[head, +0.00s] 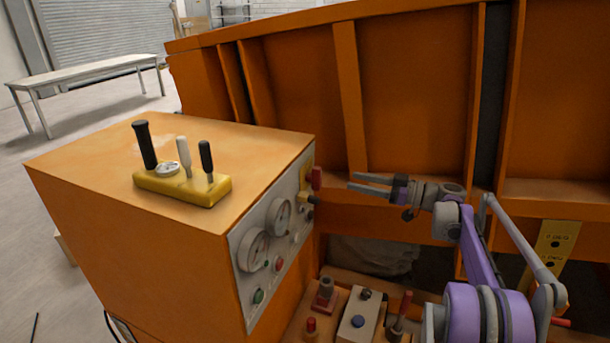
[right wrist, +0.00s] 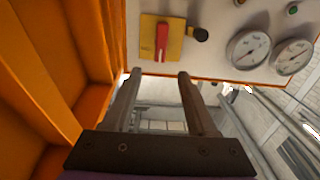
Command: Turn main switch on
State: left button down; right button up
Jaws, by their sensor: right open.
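The main switch is a red handle (head: 316,178) on a yellow plate (head: 304,196), at the far end of the cabinet's grey gauge panel. In the right wrist view the red handle (right wrist: 162,42) stands out on its yellow plate (right wrist: 147,51), ahead of the fingers. My right gripper (head: 351,182) is open and empty, to the right of the switch, with its fingers pointing at it and a gap between. In the right wrist view the two fingertips of my right gripper (right wrist: 158,74) sit apart, just below the plate. My left gripper is not in view.
The orange cabinet (head: 110,230) carries a yellow lever block (head: 182,189) on top. Two gauges (head: 253,250) and small buttons share the switch's panel. A dark knob (right wrist: 200,35) sits beside the switch. An orange ribbed wall (head: 410,90) stands behind; lower controls (head: 358,315) lie below the arm.

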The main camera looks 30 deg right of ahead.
aim_at(321, 174)
jog(key=p+x, duration=0.1)
jog(key=x, duration=0.9)
jog(key=shift+w+a, duration=0.1)
jog(key=shift+a, duration=0.1)
grip_shut()
